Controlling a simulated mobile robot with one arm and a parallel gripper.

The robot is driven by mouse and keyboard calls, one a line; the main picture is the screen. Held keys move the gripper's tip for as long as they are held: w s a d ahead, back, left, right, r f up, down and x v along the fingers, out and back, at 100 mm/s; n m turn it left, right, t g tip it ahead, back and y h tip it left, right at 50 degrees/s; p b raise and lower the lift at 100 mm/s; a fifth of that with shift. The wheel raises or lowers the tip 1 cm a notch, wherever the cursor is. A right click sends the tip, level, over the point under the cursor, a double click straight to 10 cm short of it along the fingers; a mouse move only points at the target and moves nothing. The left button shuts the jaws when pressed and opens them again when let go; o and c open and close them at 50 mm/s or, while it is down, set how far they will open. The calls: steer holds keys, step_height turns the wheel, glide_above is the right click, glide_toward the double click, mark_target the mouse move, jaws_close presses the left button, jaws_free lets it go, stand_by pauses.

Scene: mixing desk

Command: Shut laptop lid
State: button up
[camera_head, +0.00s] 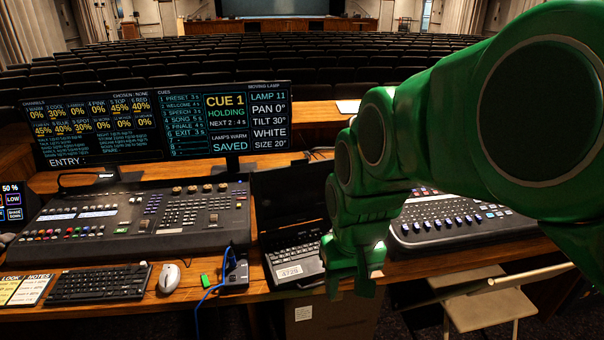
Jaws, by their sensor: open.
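The black laptop (296,262) stands open on the desk, right of the lighting console. Its dark lid (290,205) is raised, with the screen facing me. A label reading 4728 sits on the front left of its base. My green arm comes in from the right and covers the right part of the laptop. My gripper (350,287) hangs pointing down near the laptop's front right corner. It is open, and I see nothing between the fingers. I cannot tell whether it touches the laptop.
The lighting console (150,215) and a two-part monitor (160,125) stand to the left. A keyboard (100,283), mouse (169,278) and blue cable (214,288) lie in front. A sound mixer (455,222) is on the right, with a folding chair (480,305) below it.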

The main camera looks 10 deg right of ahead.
steer(key=w+d+r+m+h, duration=0.1)
steer(key=w+r+m, duration=0.15)
steer(key=w, duration=0.55)
steer(key=w+d+r+m+h, duration=0.1)
steer(key=w+d+r, duration=0.15)
steer(key=w, duration=0.45)
steer(key=m+t+h, duration=0.2)
steer(key=m, duration=0.7)
glide_toward(298, 160)
steer(key=shift+n, duration=0.25)
steer(key=shift+d+x, duration=0.1)
steer(key=shift+x, duration=2.05)
steer(key=shift+d+x, duration=0.15)
steer(key=shift+x, duration=1.95)
steer(key=shift+w+r, duration=0.1)
steer(key=shift+w, duration=0.1)
jaws_close()
